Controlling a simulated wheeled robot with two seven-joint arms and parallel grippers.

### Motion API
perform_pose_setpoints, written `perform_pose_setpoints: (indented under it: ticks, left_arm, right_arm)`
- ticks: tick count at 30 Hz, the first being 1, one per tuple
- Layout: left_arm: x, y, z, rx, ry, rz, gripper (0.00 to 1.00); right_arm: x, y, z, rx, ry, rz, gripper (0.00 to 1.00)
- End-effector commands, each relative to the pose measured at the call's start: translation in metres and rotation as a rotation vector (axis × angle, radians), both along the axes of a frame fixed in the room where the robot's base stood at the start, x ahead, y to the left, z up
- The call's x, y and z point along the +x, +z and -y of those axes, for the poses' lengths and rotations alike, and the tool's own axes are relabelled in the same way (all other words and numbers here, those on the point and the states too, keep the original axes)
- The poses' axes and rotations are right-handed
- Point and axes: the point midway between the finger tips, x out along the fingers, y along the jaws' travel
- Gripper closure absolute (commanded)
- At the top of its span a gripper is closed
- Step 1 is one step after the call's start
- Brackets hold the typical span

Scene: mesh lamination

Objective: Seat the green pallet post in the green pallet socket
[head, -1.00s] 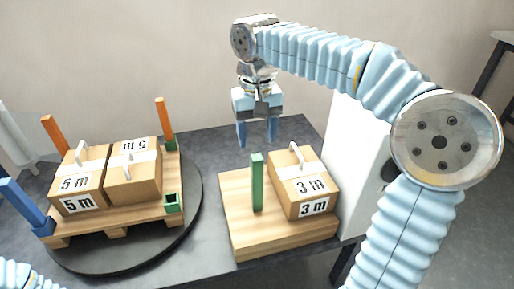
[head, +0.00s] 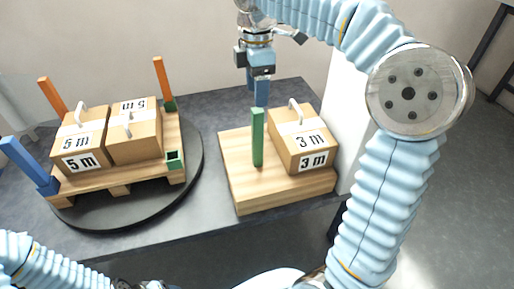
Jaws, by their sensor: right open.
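The green pallet post (head: 257,138) stands upright on the wooden board at the right, beside the 3 m box. The green pallet socket (head: 175,160) is an empty square holder at the front right corner of the pallet (head: 120,178). My right gripper (head: 258,97) points down just behind and above the green post in the picture; it is open and holds nothing. Whether it touches the post cannot be told. My left arm shows at the bottom left, and its gripper is not clearly in view.
The pallet sits on a round black turntable (head: 190,190) and carries 5 m boxes (head: 84,140). Orange posts (head: 163,80) stand at its back, and a blue post (head: 26,164) leans outward at the left. A 3 m box (head: 303,140) sits on the wooden board (head: 240,187).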

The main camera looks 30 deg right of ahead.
Motion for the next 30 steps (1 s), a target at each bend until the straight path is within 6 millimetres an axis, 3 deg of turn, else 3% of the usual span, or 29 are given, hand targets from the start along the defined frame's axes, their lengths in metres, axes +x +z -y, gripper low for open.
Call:
perform_pose_setpoints:
  ticks: [1,4,11,19,29,30]
  left_arm:
    - [0.0,-0.005,0.0,0.0,0.001,0.0,0.36]
    - [0.0,-0.008,0.0,0.001,0.001,0.0,0.36]
    - [0.0,-0.011,-0.001,0.001,0.002,0.0,0.36]
    - [0.0,-0.015,-0.001,0.002,0.003,0.001,0.36]
    - [0.0,-0.016,-0.001,0.002,0.004,0.0,0.36]
    - [0.0,-0.016,-0.001,0.002,0.004,0.0,0.36]
  right_arm:
    - [-0.001,-0.014,0.0,0.0,-0.001,-0.003,0.4]
    - [-0.001,-0.034,0.001,0.0,-0.003,-0.003,0.4]
    - [-0.001,-0.055,0.0,0.0,-0.004,-0.001,0.4]
    - [-0.003,-0.096,0.0,-0.001,-0.004,-0.002,0.4]
    - [-0.003,-0.105,0.0,0.0,-0.004,0.001,0.4]
    - [-0.003,-0.105,0.0,0.0,-0.004,0.001,0.47]
